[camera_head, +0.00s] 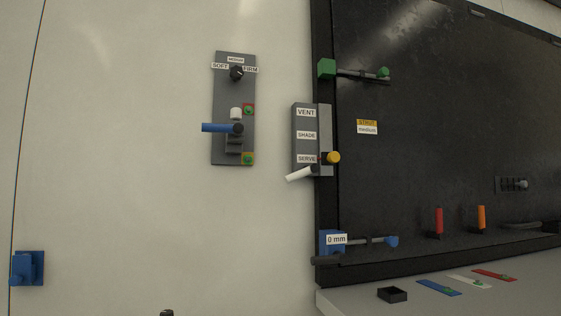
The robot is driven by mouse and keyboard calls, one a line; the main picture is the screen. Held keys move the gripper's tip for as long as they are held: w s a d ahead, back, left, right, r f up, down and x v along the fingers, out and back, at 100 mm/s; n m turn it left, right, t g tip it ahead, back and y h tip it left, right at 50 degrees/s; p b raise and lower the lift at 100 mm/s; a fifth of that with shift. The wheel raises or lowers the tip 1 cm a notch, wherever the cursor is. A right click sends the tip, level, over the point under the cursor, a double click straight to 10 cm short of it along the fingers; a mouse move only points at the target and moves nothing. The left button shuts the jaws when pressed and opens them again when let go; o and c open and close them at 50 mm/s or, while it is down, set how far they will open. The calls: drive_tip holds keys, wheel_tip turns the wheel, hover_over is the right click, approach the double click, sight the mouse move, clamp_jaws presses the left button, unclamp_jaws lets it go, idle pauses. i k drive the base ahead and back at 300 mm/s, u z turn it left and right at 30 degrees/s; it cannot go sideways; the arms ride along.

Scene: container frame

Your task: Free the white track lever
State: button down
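A white lever (300,174) sticks out down and to the left from the bottom of a grey track box (299,121). The box carries the labels VENT, SHADE and SERVE, and the lever is beside the lowest, SERVE. A yellow knob (334,158) with a red part at its base sits on the box's right side, just above and right of the lever. I cannot tell how the knob and lever connect. My gripper is not recognisable in view; only a small dark shape (167,313) shows at the bottom edge, too cut off to identify.
A grey panel (221,105) to the left holds a dark dial, a white knob and a blue lever (216,127). A dark board (430,140) with green and blue fittings fills the right. A shelf (450,302) carries a black box and coloured strips. The left wall is mostly clear.

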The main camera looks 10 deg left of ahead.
sight(313, 167)
drive_tip(key=k, duration=0.7)
drive_tip(key=u, duration=0.9)
drive_tip(key=i, duration=1.55)
drive_tip(key=z, duration=0.5)
